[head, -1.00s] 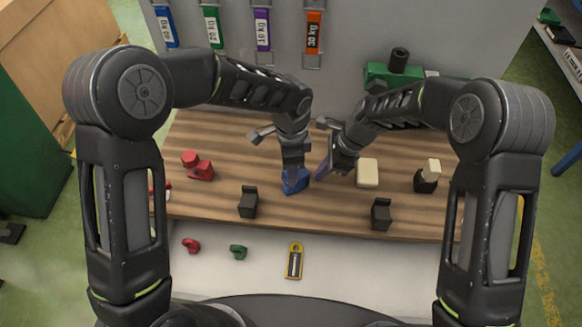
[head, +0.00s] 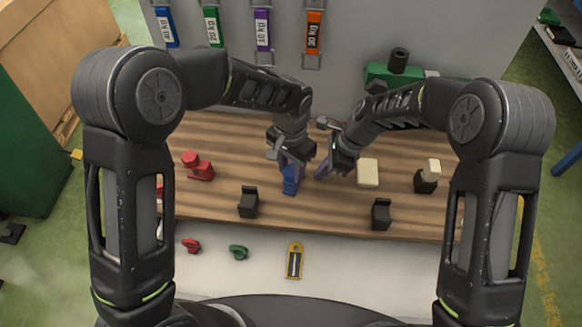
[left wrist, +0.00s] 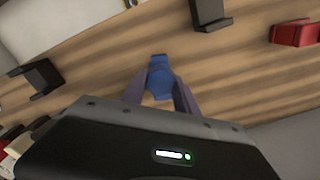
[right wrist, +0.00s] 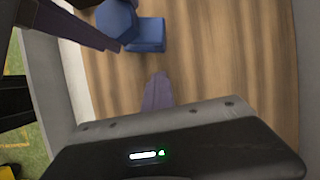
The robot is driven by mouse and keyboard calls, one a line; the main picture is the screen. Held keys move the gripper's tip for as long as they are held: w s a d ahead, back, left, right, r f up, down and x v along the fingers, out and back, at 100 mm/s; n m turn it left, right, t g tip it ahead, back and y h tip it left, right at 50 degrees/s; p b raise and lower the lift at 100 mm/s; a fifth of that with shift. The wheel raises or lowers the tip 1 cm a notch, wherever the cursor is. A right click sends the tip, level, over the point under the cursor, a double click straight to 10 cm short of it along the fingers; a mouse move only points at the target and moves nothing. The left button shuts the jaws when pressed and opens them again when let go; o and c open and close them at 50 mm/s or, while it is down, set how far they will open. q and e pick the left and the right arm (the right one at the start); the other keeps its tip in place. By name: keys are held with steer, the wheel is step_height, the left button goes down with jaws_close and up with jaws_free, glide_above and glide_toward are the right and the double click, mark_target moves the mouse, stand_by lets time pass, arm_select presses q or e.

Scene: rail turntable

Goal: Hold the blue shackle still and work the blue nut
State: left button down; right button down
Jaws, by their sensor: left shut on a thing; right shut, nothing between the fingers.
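The blue shackle (head: 290,184) is near the middle of the wooden bench (head: 330,215). My left gripper (head: 288,164) is shut on it from above, and its purple fingers flank the blue piece in the left wrist view (left wrist: 160,88). A six-sided blue part, which looks like the blue nut (right wrist: 116,20), shows at the top of the right wrist view beside a blue block (right wrist: 149,36). My right gripper (head: 323,169) is shut and empty, just right of the shackle and apart from it. I cannot tell whether the shackle touches the bench.
Red parts (head: 198,167) lie left on the bench. Black brackets (head: 248,203) (head: 381,214) stand near the front edge. A cream block (head: 368,172) and a black-and-cream piece (head: 427,176) are to the right. Red and green shackles (head: 238,252) and a yellow item (head: 294,261) lie in front.

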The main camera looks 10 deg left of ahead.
arm_select(q)
steer(key=n, duration=0.6)
steer(key=c, duration=0.9)
jaws_free()
steer(key=shift+o, duration=0.7)
steer(key=shift+r, duration=2)
steer(key=m, duration=0.6)
